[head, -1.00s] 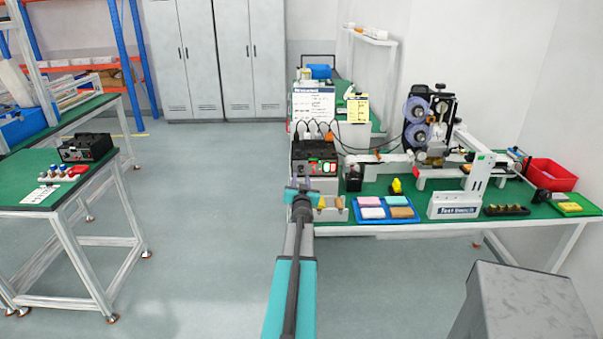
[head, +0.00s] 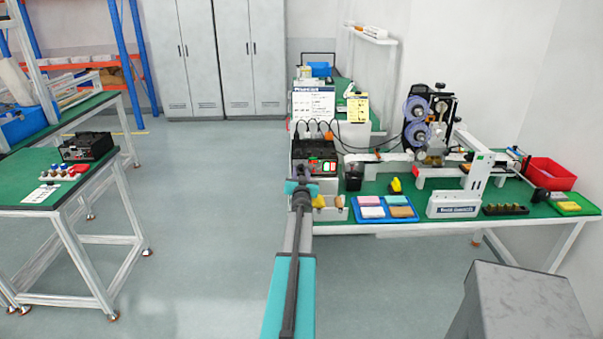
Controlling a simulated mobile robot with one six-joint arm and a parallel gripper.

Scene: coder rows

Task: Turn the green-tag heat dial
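A black control box (head: 314,152) stands at the left end of the green workbench on the right. Its front shows small lit red and green parts (head: 321,165). A green tag and the single dials are too small to tell apart, and my arm hides part of the lower front. My gripper (head: 299,183) is at the far end of my teal and grey arm, in front of the box's lower left. Its fingers are too small to see clearly, and I cannot tell whether it touches the box.
A white bin (head: 331,213) with yellow and tan items sits right of my gripper. A black cup (head: 353,181) and a blue tray (head: 385,221) of coloured blocks stand further right. Orange plugs and cables rise behind the box. Open floor lies to the left.

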